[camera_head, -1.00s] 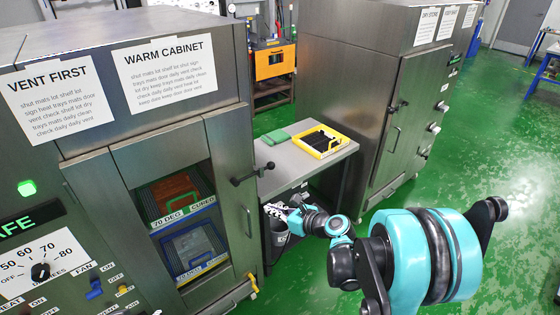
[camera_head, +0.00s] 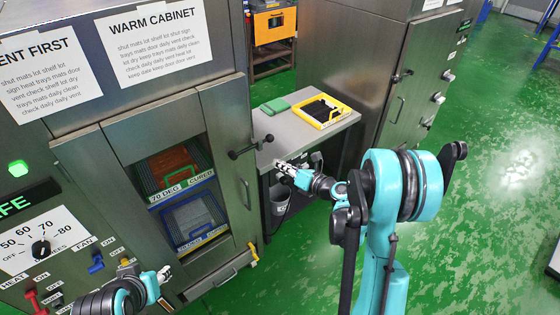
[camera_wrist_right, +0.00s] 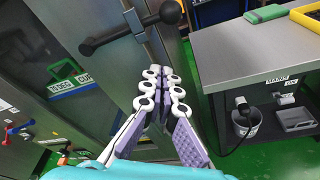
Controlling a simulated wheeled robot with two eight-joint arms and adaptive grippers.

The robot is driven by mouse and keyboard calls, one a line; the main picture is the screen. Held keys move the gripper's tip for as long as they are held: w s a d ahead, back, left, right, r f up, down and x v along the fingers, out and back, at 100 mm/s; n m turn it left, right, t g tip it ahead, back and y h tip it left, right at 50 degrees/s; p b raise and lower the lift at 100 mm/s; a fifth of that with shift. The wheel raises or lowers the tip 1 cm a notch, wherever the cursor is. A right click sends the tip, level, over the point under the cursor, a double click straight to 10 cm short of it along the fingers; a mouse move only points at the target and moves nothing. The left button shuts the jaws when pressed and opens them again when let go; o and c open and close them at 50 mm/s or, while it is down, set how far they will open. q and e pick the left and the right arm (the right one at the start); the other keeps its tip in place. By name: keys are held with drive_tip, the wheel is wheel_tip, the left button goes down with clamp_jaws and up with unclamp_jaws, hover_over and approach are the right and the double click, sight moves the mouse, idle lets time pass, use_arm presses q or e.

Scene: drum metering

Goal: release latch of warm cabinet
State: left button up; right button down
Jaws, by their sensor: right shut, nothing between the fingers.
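The warm cabinet (camera_head: 115,134) stands at the left, its windowed door closed. Its latch (camera_head: 250,148) is a black bar handle with a round knob, on the door's right side. The latch also shows at the top of the right wrist view (camera_wrist_right: 130,30). My right gripper (camera_head: 281,167) is shut and empty, just right of and below the latch, apart from it in the head view. In the right wrist view its fingertips (camera_wrist_right: 161,72) point toward the door edge below the knob. My left gripper (camera_head: 165,273) is low in front of the cabinet, its fingers too small to judge.
A grey table (camera_head: 290,126) beside the cabinet holds a green block (camera_head: 275,105) and a yellow-framed tray (camera_head: 322,110). A bucket (camera_head: 279,200) sits under it. Another steel cabinet (camera_head: 345,45) stands behind. Green floor is open at right.

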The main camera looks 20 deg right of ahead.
sight(254, 146)
drive_tip(key=b+x, duration=0.2)
drive_tip(key=x, duration=0.6)
drive_tip(key=d+r, duration=0.2)
drive_tip(key=r, duration=0.1)
drive_tip(key=shift+w+d+r, duration=0.15)
drive_tip(key=shift+r, duration=0.05)
drive_tip(key=shift+r, duration=0.15)
